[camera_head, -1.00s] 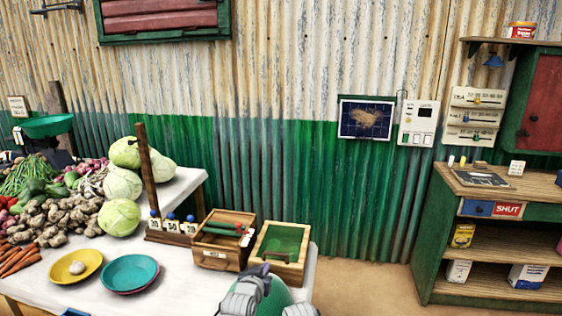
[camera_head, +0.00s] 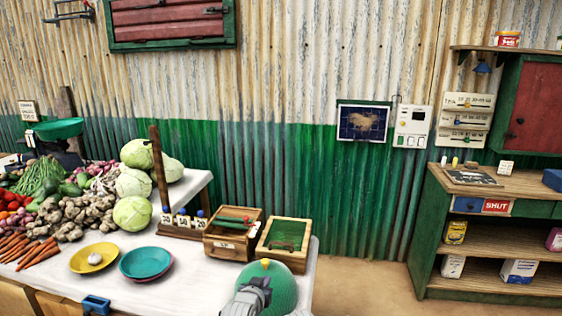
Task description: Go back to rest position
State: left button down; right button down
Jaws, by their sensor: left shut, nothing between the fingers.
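My left gripper (camera_head: 257,286) is at the bottom centre of the head view, near the right end of the white table (camera_head: 190,283). It is shut and holds nothing. Its grey body is in front of a green rounded form (camera_head: 286,284) with a small yellow spot on top. I cannot tell what that form is or whether the gripper touches it. Part of the gripper runs out of the bottom edge. My right gripper cannot be made out.
A yellow plate (camera_head: 78,262), a teal plate (camera_head: 146,263), a wooden box (camera_head: 222,247) and a green-lidded box (camera_head: 285,235) are on the table. Vegetables fill its left side. A wooden shelf (camera_head: 500,240) stands at the right, with bare floor between.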

pick_arm(q)
jog(key=s+f+g+y+p, duration=0.1)
jog(key=s+g+p, duration=0.4)
jog(key=s, duration=0.6)
jog(key=s+a+f+m+g+y+p, duration=0.1)
jog(key=s+g+y+p, duration=0.2)
jog(key=s+g+p, duration=0.2)
jog(key=s+g, duration=0.3)
jog(key=s, duration=0.3)
jog(key=shift+s+a+f, duration=0.15)
jog(key=shift+s+f, duration=0.1)
jog(key=shift+f, duration=0.05)
jog(key=shift+a, duration=0.1)
